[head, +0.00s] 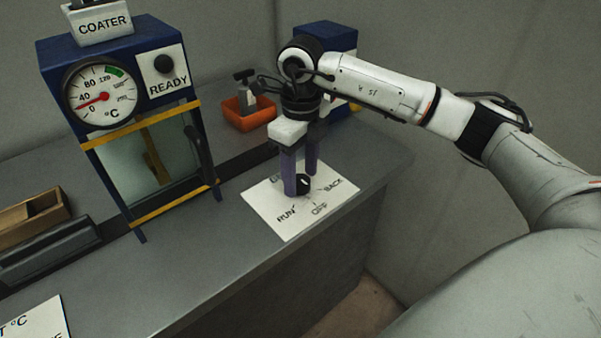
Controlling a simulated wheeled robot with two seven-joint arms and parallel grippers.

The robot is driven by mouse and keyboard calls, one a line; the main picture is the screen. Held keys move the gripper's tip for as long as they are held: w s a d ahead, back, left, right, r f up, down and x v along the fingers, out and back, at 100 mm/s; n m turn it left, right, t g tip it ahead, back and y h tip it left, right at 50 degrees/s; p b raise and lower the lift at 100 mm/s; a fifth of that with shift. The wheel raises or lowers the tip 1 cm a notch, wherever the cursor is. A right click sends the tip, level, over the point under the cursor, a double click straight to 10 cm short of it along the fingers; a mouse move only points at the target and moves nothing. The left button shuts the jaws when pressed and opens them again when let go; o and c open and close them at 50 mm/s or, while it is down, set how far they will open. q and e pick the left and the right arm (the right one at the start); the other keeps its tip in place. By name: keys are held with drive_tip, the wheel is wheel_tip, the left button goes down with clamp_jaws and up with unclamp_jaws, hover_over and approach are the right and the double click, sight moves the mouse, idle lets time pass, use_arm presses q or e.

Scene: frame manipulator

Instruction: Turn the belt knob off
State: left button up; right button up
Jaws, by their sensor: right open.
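The belt knob (304,184) is a small black dial on a white label plate (265,208) on the grey counter. RUN, OFF and BACK are printed around its near side, with OFF toward the front. More lettering behind it is partly hidden by my gripper. My right gripper (300,181) points down over the plate, its purple fingers apart at the knob, one to its left and one behind it. I cannot tell whether they touch it. Which mark the knob points to is unclear. My left gripper is out of view.
A blue coater cabinet (121,52) with a temperature dial, READY lamp and glass door stands left. An orange bin (249,119) is behind the gripper, with a blue box (326,37) at the back. A wooden tray (33,216) lies far left.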

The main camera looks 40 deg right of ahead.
sight(301, 179)
wheel_tip(301, 179, up, 10)
idle(0.4)
idle(0.4)
